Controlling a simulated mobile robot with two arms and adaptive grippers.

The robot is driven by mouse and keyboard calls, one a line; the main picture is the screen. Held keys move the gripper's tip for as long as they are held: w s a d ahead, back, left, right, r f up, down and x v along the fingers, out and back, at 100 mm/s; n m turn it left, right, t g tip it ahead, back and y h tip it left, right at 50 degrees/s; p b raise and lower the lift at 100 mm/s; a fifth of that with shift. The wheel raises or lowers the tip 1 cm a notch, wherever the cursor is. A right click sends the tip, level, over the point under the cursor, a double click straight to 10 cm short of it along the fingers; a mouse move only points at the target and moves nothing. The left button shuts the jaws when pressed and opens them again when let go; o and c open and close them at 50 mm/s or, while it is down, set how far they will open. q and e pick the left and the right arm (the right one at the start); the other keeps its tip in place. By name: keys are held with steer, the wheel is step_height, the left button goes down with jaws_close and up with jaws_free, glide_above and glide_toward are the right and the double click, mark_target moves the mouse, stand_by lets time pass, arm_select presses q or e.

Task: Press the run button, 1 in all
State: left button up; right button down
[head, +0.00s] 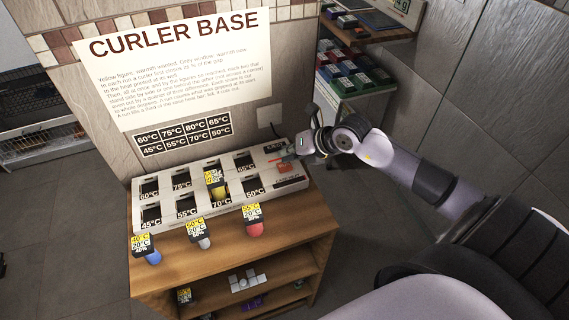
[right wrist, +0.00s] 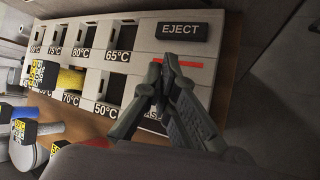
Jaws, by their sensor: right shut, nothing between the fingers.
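The white curler base (head: 165,219) stands on the wooden shelf unit, with two rows of labelled wells. An orange patch (head: 284,168), possibly the run button, lies at its right end; I cannot read a label on it. In the right wrist view the fingers cover that area. A black EJECT button (right wrist: 180,31) and a red strip (right wrist: 180,62) show beside them. My right gripper (head: 290,154) is shut and empty, over the right end of the base, fingers pointing at the panel (right wrist: 160,75). I cannot tell whether it touches. My left gripper is out of view.
A yellow curler (head: 216,185) stands in the 70°C well. Blue (head: 153,257), grey (head: 204,242) and red (head: 255,229) curlers lie along the front edge. Colored items fill a rack (head: 345,75) behind. Floor to the right is clear.

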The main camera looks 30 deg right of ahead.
mark_target(287, 164)
steer(key=shift+r+p, duration=1.95)
steer(key=shift+r, duration=0.65)
steer(key=shift+f, duration=0.1)
